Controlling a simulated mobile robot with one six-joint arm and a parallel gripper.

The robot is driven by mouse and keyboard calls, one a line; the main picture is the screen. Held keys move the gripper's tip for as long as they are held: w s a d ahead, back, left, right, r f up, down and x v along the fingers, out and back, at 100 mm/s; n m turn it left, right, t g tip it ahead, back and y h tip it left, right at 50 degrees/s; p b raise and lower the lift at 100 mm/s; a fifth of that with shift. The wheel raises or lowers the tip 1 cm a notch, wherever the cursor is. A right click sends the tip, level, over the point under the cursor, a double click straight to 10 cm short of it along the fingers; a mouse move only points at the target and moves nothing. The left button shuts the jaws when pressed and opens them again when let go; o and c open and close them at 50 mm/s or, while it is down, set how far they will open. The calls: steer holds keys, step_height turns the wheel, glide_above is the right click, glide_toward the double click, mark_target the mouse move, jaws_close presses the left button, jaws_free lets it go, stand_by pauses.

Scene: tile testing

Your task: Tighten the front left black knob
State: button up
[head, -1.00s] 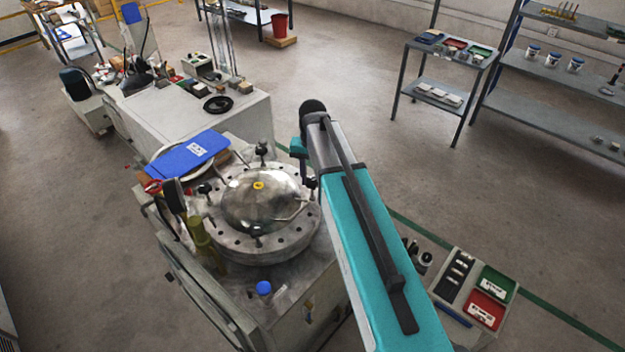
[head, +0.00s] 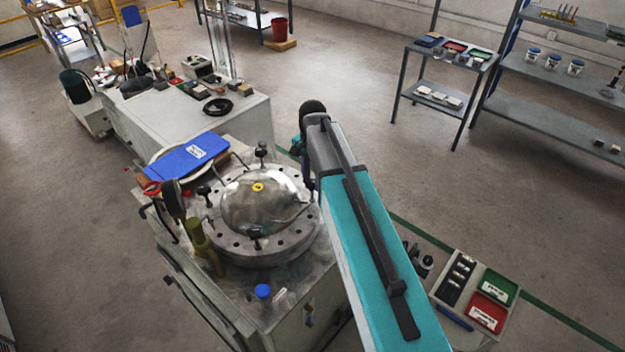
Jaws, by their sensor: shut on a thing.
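The round metal tester (head: 285,248) with a domed lid (head: 262,205) and a yellow centre stands on a grey cabinet. Black knobs sit around the lid: one at the far side (head: 262,150), one at the left (head: 203,191) and one at the near side (head: 256,233). The lid's right edge is beside my teal arm, which covers part of that side. My gripper is hidden behind my arm, so its jaws and anything between them do not show.
A blue clipboard (head: 190,155) lies behind the tester. A blue-capped bottle (head: 263,291) stands at the cabinet's front. A tray with red and green boxes (head: 487,312) is at the right. A bench (head: 225,122) stands behind, with open floor to the right.

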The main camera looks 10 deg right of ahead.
steer(key=o, duration=1.1)
steer(key=shift+c, duration=0.2)
steer(key=shift+r, duration=0.15)
step_height(320, 180, up, 14)
steer(key=b, duration=0.3)
steer(key=shift+f, duration=0.25)
steer(key=shift+r, duration=0.1)
